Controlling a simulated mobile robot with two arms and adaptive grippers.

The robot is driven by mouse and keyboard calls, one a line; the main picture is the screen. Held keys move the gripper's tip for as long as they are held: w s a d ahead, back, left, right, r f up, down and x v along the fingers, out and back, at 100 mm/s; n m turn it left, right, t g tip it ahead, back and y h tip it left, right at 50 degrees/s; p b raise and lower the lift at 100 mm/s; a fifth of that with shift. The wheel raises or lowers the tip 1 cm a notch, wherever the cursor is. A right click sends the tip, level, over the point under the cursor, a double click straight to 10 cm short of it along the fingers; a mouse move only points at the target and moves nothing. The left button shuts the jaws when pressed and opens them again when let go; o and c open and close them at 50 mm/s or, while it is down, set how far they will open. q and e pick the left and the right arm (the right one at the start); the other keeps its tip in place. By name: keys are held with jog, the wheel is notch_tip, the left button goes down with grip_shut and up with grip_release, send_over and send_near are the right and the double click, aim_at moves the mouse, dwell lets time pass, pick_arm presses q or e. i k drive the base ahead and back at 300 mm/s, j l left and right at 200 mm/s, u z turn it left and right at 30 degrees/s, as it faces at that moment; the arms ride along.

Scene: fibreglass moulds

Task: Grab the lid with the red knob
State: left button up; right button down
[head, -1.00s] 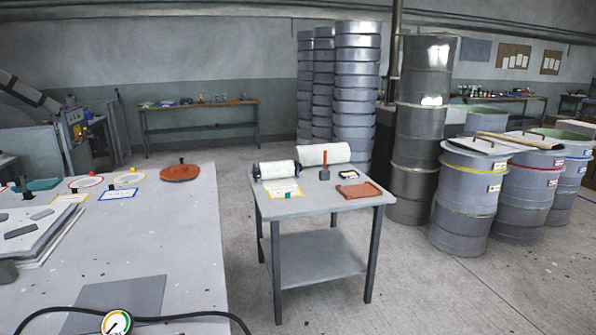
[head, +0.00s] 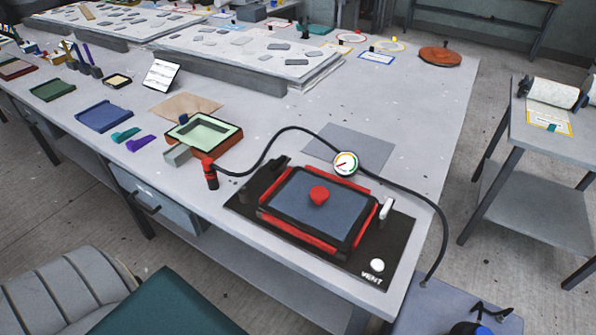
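The lid (head: 297,212) is a dark blue-grey rectangular plate with a red knob (head: 319,195) at its middle. It lies in a red frame (head: 294,239) on a black base marked VENT (head: 378,292), near the front right corner of the grey table. Neither of my grippers shows in the head view.
A black hose with a round gauge (head: 345,163) arches behind and right of the base. A red-topped fitting (head: 210,174) and a green-lined mould (head: 203,136) stand to the left. A stool (head: 165,306) is in front. A small side table (head: 545,145) stands right.

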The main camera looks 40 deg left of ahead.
aim_at(333, 212)
jog(key=u, duration=0.9)
